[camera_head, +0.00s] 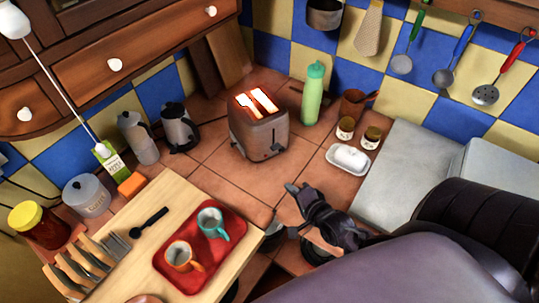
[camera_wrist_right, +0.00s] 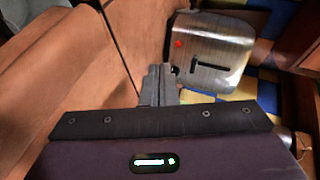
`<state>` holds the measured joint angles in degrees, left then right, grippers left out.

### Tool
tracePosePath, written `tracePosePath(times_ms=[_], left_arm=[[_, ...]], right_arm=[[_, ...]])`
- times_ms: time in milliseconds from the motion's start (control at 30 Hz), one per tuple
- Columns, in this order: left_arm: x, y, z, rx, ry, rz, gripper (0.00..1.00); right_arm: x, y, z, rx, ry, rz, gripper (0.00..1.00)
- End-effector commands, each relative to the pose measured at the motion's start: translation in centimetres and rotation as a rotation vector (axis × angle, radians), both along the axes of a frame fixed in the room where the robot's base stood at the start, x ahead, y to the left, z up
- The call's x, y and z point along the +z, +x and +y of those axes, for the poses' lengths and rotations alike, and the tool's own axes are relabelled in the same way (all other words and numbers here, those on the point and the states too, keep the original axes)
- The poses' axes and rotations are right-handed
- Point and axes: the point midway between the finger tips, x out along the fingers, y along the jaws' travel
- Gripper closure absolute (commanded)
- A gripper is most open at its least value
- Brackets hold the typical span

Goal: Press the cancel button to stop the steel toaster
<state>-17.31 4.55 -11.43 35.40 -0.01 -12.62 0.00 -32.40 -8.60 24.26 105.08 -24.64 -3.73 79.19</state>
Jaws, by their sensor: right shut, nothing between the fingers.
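The steel toaster (camera_head: 258,135) stands upright on the tiled counter, with glowing orange slots and pale bread-like slices in its top. In the right wrist view its brushed steel face (camera_wrist_right: 225,45) shows a red button or light (camera_wrist_right: 179,44) and a dark lever slot (camera_wrist_right: 208,66). I cannot tell whether the red spot is the cancel button. My right gripper (camera_head: 290,187) is shut and empty, in front of the toaster and apart from it in the head view. Its closed fingertips (camera_wrist_right: 159,70) show beside the toaster's face in the wrist view. My left gripper is not in view.
A green bottle (camera_head: 313,95), two small jars and a white butter dish (camera_head: 348,158) stand right of the toaster. A red tray (camera_head: 212,262) with two cups lies on a wooden board. Tiles before the toaster are clear.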

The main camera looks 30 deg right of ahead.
Motion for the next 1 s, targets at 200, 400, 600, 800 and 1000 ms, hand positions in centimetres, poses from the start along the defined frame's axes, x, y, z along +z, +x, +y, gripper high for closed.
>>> tracePosePath(times_ms=[200,400,600,800,1000], left_arm=[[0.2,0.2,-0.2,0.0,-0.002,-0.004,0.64],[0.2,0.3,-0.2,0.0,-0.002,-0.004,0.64],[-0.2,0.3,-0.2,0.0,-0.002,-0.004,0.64],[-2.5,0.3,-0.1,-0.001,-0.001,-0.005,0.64],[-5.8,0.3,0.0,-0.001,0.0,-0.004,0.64]], right_arm=[[0.7,-0.8,-1.1,-0.071,0.138,-0.087,1.0],[0.7,-0.8,-1.2,-0.075,0.146,-0.091,1.0],[0.5,-0.5,-1.2,-0.073,0.145,-0.092,1.0],[-0.6,1.7,-1.3,-0.072,0.142,-0.096,1.0],[-1.9,5.2,-1.4,-0.072,0.143,-0.096,1.0]])
